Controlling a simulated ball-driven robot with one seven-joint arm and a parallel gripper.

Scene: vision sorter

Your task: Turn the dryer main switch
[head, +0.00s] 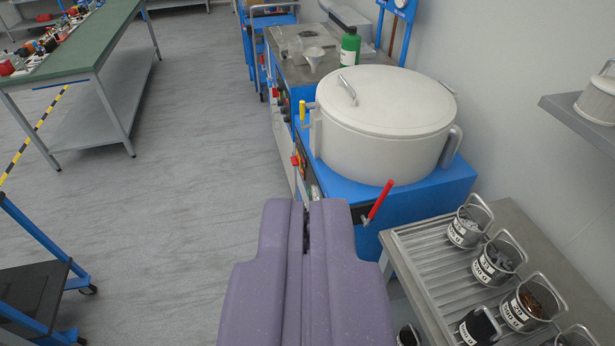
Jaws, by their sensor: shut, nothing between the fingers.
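A large white drum with a round lid, which looks like the dryer (385,125), sits on a blue base to the right of centre. On the left face of its cabinet is a small red and yellow knob (296,160), possibly the main switch, seen at a steep angle. A red lever (379,201) sticks up at the base's front corner. My gripper (306,208) is purple, shut and empty, at the lower middle. In the picture its tips lie below the knob and left of the lever; touching neither as far as I can see.
A slatted rack (425,265) with several labelled wire-handled baskets stands at right. A steel-topped bench (300,72) with a green bottle (350,46) is behind the dryer. A green-topped table (75,50) and a blue cart (40,285) are at left. The grey floor between is clear.

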